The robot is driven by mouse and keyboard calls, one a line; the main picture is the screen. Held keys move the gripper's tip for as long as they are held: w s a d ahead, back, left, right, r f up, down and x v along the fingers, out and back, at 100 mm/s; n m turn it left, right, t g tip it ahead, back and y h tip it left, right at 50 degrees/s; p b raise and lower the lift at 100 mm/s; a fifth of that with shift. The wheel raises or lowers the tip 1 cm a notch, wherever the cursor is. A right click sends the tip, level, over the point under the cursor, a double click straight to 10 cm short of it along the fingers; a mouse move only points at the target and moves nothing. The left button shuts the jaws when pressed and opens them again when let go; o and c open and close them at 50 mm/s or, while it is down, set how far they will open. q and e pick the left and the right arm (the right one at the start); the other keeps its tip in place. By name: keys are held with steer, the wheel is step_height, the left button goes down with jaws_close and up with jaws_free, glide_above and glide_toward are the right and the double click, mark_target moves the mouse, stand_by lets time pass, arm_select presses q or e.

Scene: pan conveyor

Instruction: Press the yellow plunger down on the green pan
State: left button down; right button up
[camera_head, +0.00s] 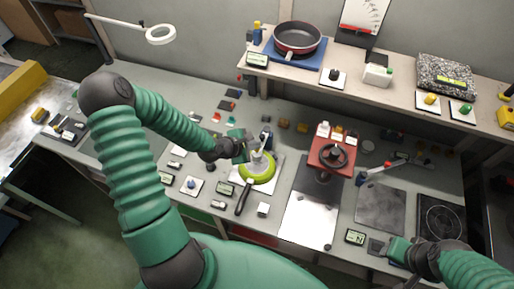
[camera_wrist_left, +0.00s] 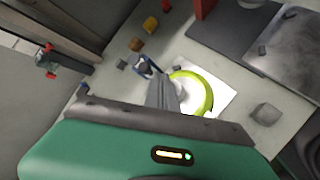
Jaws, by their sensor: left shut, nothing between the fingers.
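The green pan (camera_head: 258,178) rests on a white square plate (camera_head: 275,160) in the middle of the bench, its dark handle pointing down-left. Its green rim also shows in the left wrist view (camera_wrist_left: 208,96). My left gripper (camera_head: 257,153) is shut and empty, over the pan's far-left side. In the left wrist view the shut fingers (camera_wrist_left: 163,100) overlap the pan's left edge. I cannot make out the yellow plunger; the gripper hides part of the pan. My right gripper (camera_head: 378,247) is low at the right front of the bench; its finger opening is unclear.
A red press with a dark wheel (camera_head: 331,155) stands right of the pan. A dark red pan (camera_head: 297,38) sits on the back shelf. A small white cube (camera_head: 263,209) lies in front of the green pan. Several small blocks and displays are scattered to its left.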

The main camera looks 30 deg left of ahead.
arm_select(q)
steer(key=shift+f+b, duration=0.5)
steer(key=shift+f, duration=0.3)
stand_by(0.5)
steer(key=shift+s+d+f, duration=0.15)
steer(key=shift+s+f, duration=0.15)
steer(key=shift+f, duration=0.05)
stand_by(0.5)
steer(key=shift+w+a+r+p, duration=0.1)
steer(key=shift+w+r+p, duration=0.05)
steer(key=shift+r+p, duration=0.4)
steer(key=shift+w+a+r+p, duration=0.1)
steer(key=shift+w+r+p, duration=0.05)
steer(key=shift+r+p, duration=0.7)
steer(key=shift+r, duration=0.15)
steer(key=shift+r+p, duration=0.35)
steer(key=shift+p, duration=0.05)
step_height(320, 180, up, 5)
steer(key=p, duration=0.4)
steer(key=shift+f+p, duration=0.2)
steer(key=shift+p, duration=0.15)
steer(key=shift+f, duration=0.15)
